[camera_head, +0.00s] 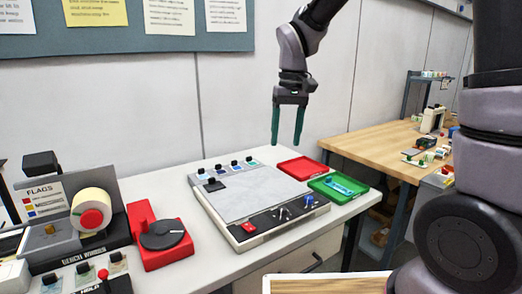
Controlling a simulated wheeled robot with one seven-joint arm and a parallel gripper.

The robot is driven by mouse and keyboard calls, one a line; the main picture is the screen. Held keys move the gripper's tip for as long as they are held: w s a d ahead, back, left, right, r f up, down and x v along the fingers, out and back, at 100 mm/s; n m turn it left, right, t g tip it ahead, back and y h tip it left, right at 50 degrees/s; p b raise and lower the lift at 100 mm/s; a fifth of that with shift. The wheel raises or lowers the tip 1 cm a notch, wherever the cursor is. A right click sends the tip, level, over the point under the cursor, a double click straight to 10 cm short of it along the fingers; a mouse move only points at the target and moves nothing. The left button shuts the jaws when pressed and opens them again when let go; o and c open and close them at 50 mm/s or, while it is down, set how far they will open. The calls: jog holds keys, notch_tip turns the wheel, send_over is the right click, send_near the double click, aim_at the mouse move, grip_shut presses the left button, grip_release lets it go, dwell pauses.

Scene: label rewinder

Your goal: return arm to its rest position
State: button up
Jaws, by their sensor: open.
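My gripper (287,142) hangs from my arm (298,45) in the upper middle of the head view. Its two green fingers point down and stand apart, with nothing between them. It is in the air above the back of the white table, and in the picture its tips lie just above the red tray (302,181). I cannot tell the exact height above the table.
A flat grey-topped panel (250,196) with knobs sits below. A green tray (362,197) holds a small light-coloured item. Left are a red block with a black dial (163,235) and the label rewinder (75,250). A wooden bench (375,143) stands back right.

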jog(key=s+d+r+m+t, duration=0.3)
jog(key=s+d+r, duration=0.2)
jog(key=d, duration=0.4)
jog(key=s+d+r+m+t+y, duration=0.1)
jog(key=s+d+r+m+t, duration=0.3)
jog(key=d+r, duration=0.3)
jog(key=s+d, duration=0.1)
jog(key=d, duration=0.2)
jog(key=shift+s+r, duration=0.15)
jog(key=shift+s, duration=0.15)
